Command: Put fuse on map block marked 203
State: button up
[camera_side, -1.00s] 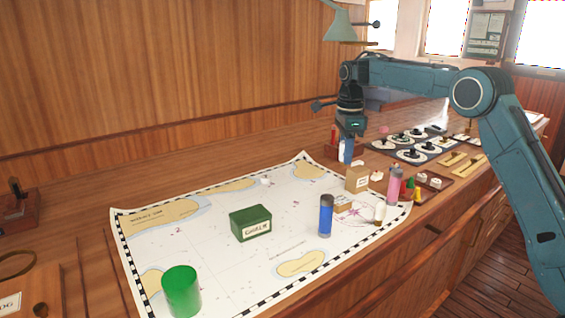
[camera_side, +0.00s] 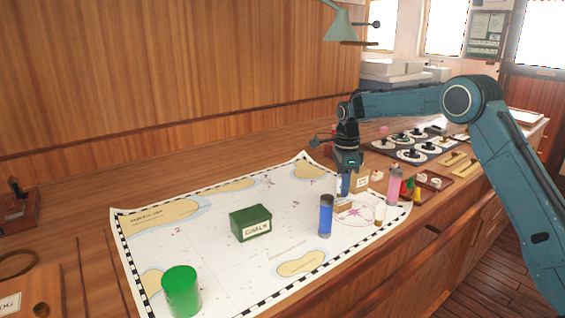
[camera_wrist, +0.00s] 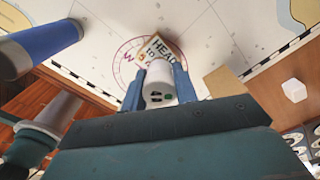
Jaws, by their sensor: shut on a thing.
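My gripper (camera_side: 344,184) is over the right part of the chart, low above a small tan block (camera_side: 343,206). In the wrist view my gripper (camera_wrist: 160,90) is shut on a white cylinder (camera_wrist: 158,80), which I take to be the fuse. Its near end has dark and green spots. I cannot tell whether the cylinder touches the block. In the side view the fingers mostly hide the cylinder.
A blue cylinder (camera_side: 326,215) stands left of the block, a pink one (camera_side: 394,184) to the right. A cardboard box (camera_side: 362,183) is close behind the gripper. A small white cylinder (camera_side: 380,213) stands nearby. A green chalk box (camera_side: 250,223) and green cylinder (camera_side: 181,291) are farther left.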

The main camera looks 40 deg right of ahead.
jog(key=shift+f, duration=0.6)
jog(key=shift+f, duration=0.15)
jog(key=o, duration=1)
notch_tip(320, 180, up, 12)
jog(key=shift+f, duration=0.1)
jog(key=shift+r, duration=0.3)
